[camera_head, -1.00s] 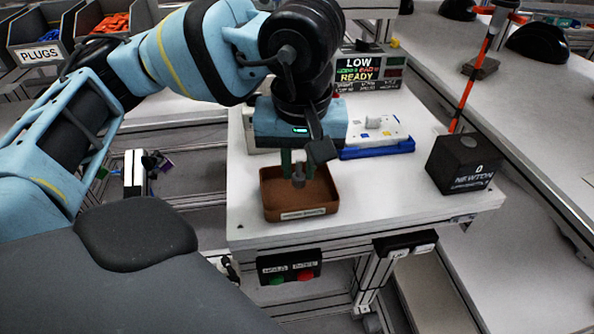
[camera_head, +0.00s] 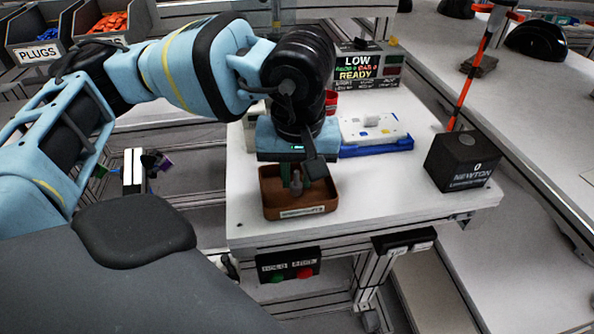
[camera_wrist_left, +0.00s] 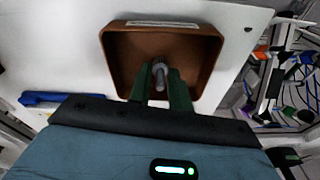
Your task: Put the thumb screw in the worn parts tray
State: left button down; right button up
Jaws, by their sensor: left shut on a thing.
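The brown open tray (camera_head: 268,206) with a label on its front stands near the front left of the white table; its wall also shows in the left wrist view (camera_wrist_left: 121,70). My left gripper (camera_head: 291,182) has come in over it, with its green fingers (camera_wrist_left: 161,82) pointing down into the tray. It is shut on the grey thumb screw (camera_head: 297,187), which also shows between the fingertips in the wrist view (camera_wrist_left: 160,70). I cannot tell whether the screw touches the tray floor. My right gripper is not in view.
A blue tray (camera_head: 378,148) with a white plate stands behind on the right. A black Newton box (camera_head: 461,161) is at the table's right edge. A display (camera_head: 369,69) stands at the back. The table front between tray and box is clear.

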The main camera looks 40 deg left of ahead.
pick_arm(q)
jog(key=c, duration=1.3)
grip_release()
jog(key=shift+r, duration=0.1)
notch_tip(320, 180, up, 12)
jog(key=d+p, duration=0.1)
jog(key=shift+s, duration=0.45)
